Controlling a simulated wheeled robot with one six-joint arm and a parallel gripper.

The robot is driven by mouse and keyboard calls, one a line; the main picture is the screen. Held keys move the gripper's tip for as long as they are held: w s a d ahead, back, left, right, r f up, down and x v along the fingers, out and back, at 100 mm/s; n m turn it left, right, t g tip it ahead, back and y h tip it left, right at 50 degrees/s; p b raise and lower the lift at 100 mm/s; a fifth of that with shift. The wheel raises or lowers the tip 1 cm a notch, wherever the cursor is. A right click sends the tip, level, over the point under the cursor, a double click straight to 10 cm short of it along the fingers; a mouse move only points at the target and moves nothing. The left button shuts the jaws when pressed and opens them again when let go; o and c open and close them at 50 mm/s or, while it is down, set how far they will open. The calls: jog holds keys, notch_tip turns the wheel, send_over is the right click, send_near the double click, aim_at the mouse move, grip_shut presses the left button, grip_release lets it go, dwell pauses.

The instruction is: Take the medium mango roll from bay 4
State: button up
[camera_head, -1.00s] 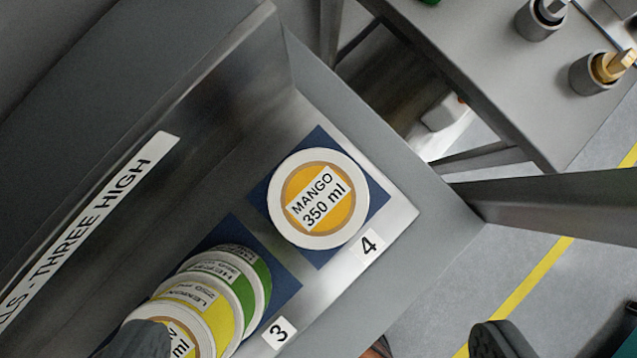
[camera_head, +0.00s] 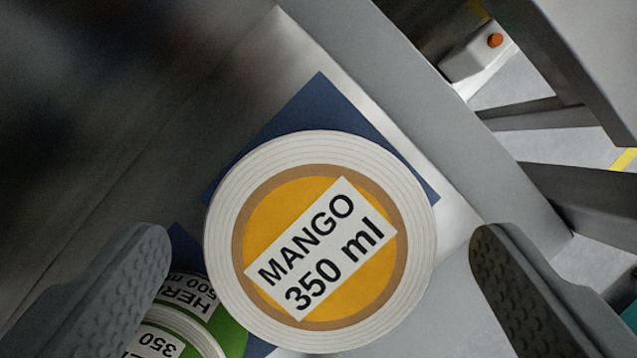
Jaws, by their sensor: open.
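The mango roll (camera_head: 320,243) is a white-edged roll with an orange centre and a label reading "MANGO 350 ml". It lies flat on a blue square (camera_head: 322,108), which showed beside the number 4 in the earlier picture. My gripper (camera_head: 318,250) is open, one finger to the left of the roll and one to the right. The fingertips look apart from the roll, with the roll between them in the picture. How far above or beside it they are I cannot tell exactly. The 4 plate is hidden now.
A stack of rolls with green herb labels (camera_head: 200,300) stands close at the lower left, next to the left finger. A grey shelf wall (camera_head: 420,110) runs along the right. A white box with an orange button (camera_head: 480,55) is beyond it.

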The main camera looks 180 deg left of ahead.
jog(key=x, duration=0.2)
jog(key=shift+w+f, duration=0.2)
jog(key=shift+f, duration=0.15)
jog(key=c, duration=1.2)
